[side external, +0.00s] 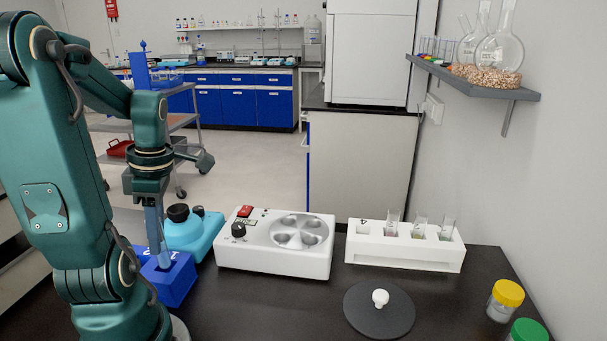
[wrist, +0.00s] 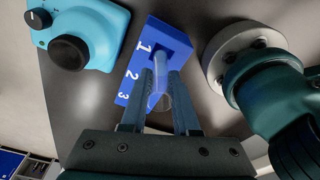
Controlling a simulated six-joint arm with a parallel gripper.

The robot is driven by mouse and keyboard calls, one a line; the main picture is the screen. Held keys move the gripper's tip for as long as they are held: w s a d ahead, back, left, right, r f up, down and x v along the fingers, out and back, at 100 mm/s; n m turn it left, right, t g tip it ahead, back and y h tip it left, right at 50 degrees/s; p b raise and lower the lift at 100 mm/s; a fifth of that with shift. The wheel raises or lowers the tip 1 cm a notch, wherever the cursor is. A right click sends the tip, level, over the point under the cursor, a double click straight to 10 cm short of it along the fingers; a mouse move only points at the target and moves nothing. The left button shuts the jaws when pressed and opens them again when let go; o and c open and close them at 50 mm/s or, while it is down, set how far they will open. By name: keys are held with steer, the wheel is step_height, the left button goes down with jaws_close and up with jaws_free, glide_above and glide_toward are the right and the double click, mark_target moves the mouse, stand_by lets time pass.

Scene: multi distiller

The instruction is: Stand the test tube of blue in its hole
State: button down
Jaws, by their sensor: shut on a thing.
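A clear test tube (wrist: 163,68) with a pale bluish look is between the fingers of my gripper (wrist: 159,82) in the wrist view. My gripper (side external: 156,235) is shut on it and points down at the blue rack (side external: 178,284) in the side view. The blue rack (wrist: 134,88) has the numbers 1, 2 and 3 along its face. The tube's far end is at the rack's top by number 1; I cannot tell how deep it sits in that hole. In the side view my fingers hide most of the tube.
A light-blue device (side external: 196,232) with a black knob stands close behind the blue rack. A white centrifuge (side external: 275,262) and a white rack (side external: 405,252) with several tubes stand to its right. A dark round lid (side external: 378,318) and capped jars (side external: 505,298) lie farther right.

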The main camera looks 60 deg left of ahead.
mark_target(167, 268)
steer(key=shift+f, duration=2.1)
steer(key=c, duration=0.6)
jaws_free()
steer(key=shift+a+r, duration=0.1)
steer(key=shift+r, duration=3.4)
steer(key=w+d+r+m+t, duration=0.1)
steer(key=w+d+m+t, duration=0.1)
steer(key=d+m, duration=0.4)
steer(key=w+d+m+t, duration=0.2)
steer(key=d+m, duration=0.4)
steer(key=m, duration=0.9)
steer(key=w+d+r+m+t, duration=0.1)
steer(key=w+d+m+t, duration=0.2)
steer(key=d+m, duration=0.3)
steer(key=shift+w+d+r+m+h, duration=0.15)
steer(key=shift+w+m+h, duration=0.1)
steer(key=shift+m, duration=0.85)
steer(key=shift+w+d+r+m+h, duration=0.1)
steer(key=shift+w+r+m+h, duration=0.1)
steer(key=shift+m, duration=0.9)
